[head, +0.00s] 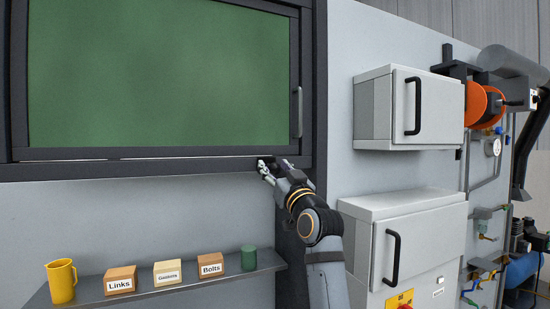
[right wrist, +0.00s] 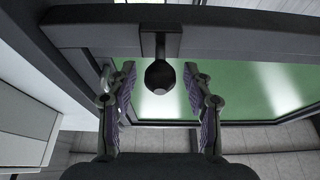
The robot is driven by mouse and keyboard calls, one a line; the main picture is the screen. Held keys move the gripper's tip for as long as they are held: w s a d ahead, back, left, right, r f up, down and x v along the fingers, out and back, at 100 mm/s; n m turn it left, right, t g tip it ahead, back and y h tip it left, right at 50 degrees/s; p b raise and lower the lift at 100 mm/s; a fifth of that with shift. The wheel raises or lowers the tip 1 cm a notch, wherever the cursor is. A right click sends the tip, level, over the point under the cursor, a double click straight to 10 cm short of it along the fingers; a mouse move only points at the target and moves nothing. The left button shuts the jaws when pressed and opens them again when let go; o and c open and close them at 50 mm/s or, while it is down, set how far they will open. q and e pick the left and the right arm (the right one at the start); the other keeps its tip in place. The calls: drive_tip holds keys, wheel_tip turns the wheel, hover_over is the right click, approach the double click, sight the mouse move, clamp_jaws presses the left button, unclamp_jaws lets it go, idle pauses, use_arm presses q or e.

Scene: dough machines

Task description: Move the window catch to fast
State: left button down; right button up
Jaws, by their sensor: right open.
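The window (head: 160,80) has a green pane in a dark frame and fills the upper left of the head view. Its lower right corner is where my right gripper (head: 266,170) is. In the right wrist view a dark round knob on a short stem, which looks like the window catch (right wrist: 160,76), sticks out from the frame. It lies between the spread fingers of my right gripper (right wrist: 160,90), with a gap on both sides. The gripper is open and not touching the knob as far as I can see. In the head view the gripper hides the catch. My left gripper is not in view.
An upright handle (head: 299,112) is on the window's right side. Below, a shelf (head: 190,290) bears a yellow jug (head: 61,281), labelled boxes (head: 168,273) and a green cylinder (head: 249,257). Two grey cabinets (head: 375,110) with black handles stand at right.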

drive_tip(key=shift+w+a, duration=0.1)
drive_tip(key=shift+w, duration=0.2)
drive_tip(key=shift+s+r, duration=0.1)
clamp_jaws()
wheel_tip(320, 180, up, 2)
drive_tip(key=g+h+p, duration=0.1)
drive_tip(key=g+p, duration=0.1)
drive_tip(key=p, duration=0.3)
drive_tip(key=shift+g, duration=0.4)
drive_tip(key=shift+r+g+p, duration=0.1)
drive_tip(key=shift+g+p, duration=0.25)
drive_tip(key=shift+g, duration=0.05)
drive_tip(key=shift+w+r+g+h, duration=0.15)
drive_tip(key=shift+w+g+h, duration=0.15)
drive_tip(key=shift+g, duration=0.4)
drive_tip(key=shift+w+a+r+g+h, duration=0.15)
drive_tip(key=shift+r+g+h, duration=0.15)
drive_tip(key=shift+g, duration=0.5)
drive_tip(key=shift+w+r+g+h, duration=0.15)
drive_tip(key=shift+g+h, duration=0.15)
drive_tip(key=shift+g, duration=0.5)
